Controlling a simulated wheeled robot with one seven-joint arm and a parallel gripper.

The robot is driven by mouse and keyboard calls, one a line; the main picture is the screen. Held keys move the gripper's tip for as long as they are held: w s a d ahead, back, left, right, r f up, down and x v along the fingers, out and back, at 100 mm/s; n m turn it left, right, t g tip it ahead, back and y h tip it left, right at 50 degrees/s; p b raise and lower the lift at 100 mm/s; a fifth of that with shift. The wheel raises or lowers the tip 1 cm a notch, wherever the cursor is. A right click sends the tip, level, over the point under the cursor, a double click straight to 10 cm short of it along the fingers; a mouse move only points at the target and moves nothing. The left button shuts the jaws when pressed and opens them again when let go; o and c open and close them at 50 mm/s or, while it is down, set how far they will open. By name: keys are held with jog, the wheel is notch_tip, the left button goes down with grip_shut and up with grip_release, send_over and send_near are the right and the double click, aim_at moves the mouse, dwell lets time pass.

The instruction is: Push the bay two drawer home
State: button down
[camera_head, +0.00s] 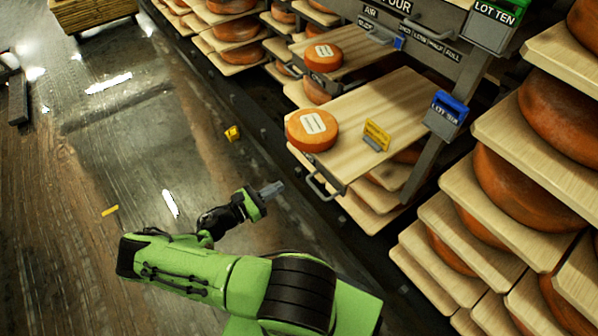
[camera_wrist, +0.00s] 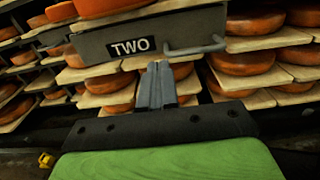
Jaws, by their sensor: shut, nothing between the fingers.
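The bay two drawer front (camera_wrist: 150,35) fills the top of the wrist view, with a "TWO" label and a bar handle (camera_wrist: 195,48) to its right. In the head view it appears to be the nearer pulled-out wooden drawer (camera_head: 385,95), its handle low at the front; its label cannot be read there. An orange cheese wheel (camera_head: 312,130) with a white label and a yellow tag (camera_head: 377,135) stand on it. My gripper (camera_head: 273,189) is shut and empty, left of the drawer front and apart from it. Its fingers (camera_wrist: 157,75) point toward the front, just below the label.
Another drawer (camera_head: 350,45) with a cheese wheel (camera_head: 323,57) sticks out behind. Shelves of cheese wheels (camera_head: 530,190) stand at the right. A grey post with a blue "LOT SIX" box (camera_head: 446,112) stands beside the drawer. A small yellow object (camera_head: 232,133) lies on the floor. The left floor is mostly clear.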

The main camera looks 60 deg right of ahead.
aim_at(318, 164)
jog(key=b+x, duration=0.1)
jog(key=x, duration=1.2)
jog(key=shift+s+d, duration=0.1)
